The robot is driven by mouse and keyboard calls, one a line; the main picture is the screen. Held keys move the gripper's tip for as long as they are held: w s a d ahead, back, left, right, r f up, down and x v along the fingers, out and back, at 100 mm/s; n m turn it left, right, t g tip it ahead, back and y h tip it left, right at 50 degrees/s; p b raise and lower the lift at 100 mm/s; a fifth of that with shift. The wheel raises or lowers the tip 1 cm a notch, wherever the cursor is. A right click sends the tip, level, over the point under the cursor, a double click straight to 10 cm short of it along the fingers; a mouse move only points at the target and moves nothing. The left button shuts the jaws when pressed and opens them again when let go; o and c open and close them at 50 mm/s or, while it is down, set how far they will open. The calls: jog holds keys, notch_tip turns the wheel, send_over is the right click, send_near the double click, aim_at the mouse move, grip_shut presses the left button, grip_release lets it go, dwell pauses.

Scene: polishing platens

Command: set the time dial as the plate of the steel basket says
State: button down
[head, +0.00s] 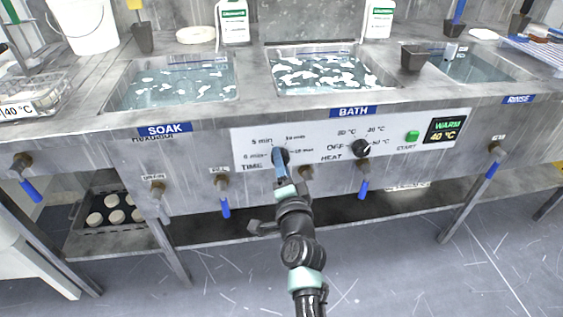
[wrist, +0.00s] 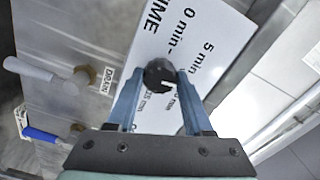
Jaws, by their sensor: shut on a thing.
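The time dial (head: 284,154) is a black knob at the left of the white BATH panel, partly hidden by my gripper (head: 280,163). In the wrist view my gripper (wrist: 160,82) is shut on the black dial (wrist: 159,73), one blue finger on each side. "0 min" and "5 min" are readable around it; the other marks are small or partly covered. I cannot tell surely where the dial points. The steel basket (head: 40,88) stands at the far left of the counter. Its white plate (head: 16,109) shows "40 °C"; any further text is cut off by the picture edge.
The heat dial (head: 361,147), a green START button (head: 412,135) and a display (head: 446,130) reading "WARM 40 °C" are right of the time dial. Valves with blue handles (head: 224,207) hang below the panel. Water basins (head: 178,84) lie above it.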

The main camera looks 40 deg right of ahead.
jog(key=shift+m+p, duration=0.55)
jog(key=shift+m, duration=2.95)
jog(key=shift+c, duration=1.5)
grip_release()
jog(key=p+v, duration=0.3)
jog(key=v, duration=1)
